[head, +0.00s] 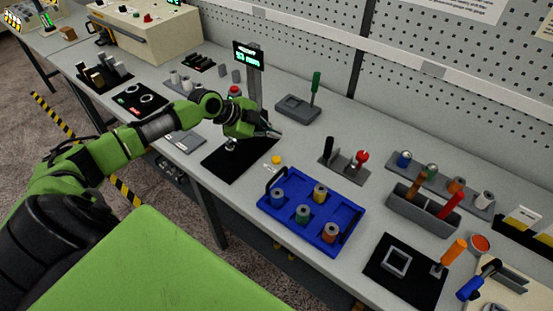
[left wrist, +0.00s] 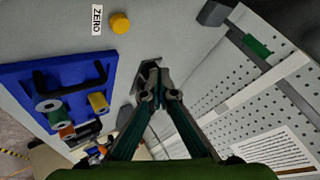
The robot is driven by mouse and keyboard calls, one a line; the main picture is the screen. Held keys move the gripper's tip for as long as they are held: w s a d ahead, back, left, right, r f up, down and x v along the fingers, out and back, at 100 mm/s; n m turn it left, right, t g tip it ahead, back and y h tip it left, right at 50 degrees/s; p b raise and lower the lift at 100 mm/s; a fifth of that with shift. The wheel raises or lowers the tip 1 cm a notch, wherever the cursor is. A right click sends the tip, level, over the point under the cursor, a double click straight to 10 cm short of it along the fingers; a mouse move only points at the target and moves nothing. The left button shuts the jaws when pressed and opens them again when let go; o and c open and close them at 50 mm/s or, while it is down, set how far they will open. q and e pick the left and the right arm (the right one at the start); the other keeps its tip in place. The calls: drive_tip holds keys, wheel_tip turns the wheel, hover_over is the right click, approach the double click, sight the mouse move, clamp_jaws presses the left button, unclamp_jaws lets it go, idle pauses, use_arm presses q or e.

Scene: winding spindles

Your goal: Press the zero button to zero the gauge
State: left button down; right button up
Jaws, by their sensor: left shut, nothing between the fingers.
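The zero button (head: 277,160) is a small yellow round knob on the grey bench, with a white label beside it. In the left wrist view the zero button (left wrist: 120,22) is at the top, right of the label (left wrist: 97,20) reading ZERO. The gauge display (head: 248,56) is a black box with lit green digits on a grey post, behind my arm. My left gripper (head: 277,134) is shut and empty above the bench, on the far side of the button and apart from it. Its closed fingertips (left wrist: 152,78) also show in the left wrist view. My right gripper is out of view.
A blue tray (head: 262,205) with coloured spools and black handles stands just in front of the button. A grey block with a green-handled tool (head: 316,84) and a grey base with a red knob (head: 362,156) stand nearby. A pegboard wall (head: 420,60) runs behind.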

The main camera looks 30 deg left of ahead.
sight(274, 160)
use_arm(q)
wheel_tip(274, 160, down, 3)
drive_tip(key=shift+w+d+f+b, duration=0.1)
drive_tip(key=shift+b, duration=0.75)
wheel_tip(274, 160, down, 5)
drive_tip(key=b, duration=0.3)
drive_tip(key=shift+f+b, duration=0.2)
drive_tip(key=shift+b, duration=0.3)
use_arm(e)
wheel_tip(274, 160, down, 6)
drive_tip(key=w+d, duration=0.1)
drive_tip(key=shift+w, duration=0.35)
use_arm(q)
drive_tip(key=shift+r, duration=0.1)
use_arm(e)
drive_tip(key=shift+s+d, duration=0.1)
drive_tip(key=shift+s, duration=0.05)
use_arm(q)
drive_tip(key=shift+f+b, duration=0.45)
drive_tip(key=shift+b, duration=0.05)
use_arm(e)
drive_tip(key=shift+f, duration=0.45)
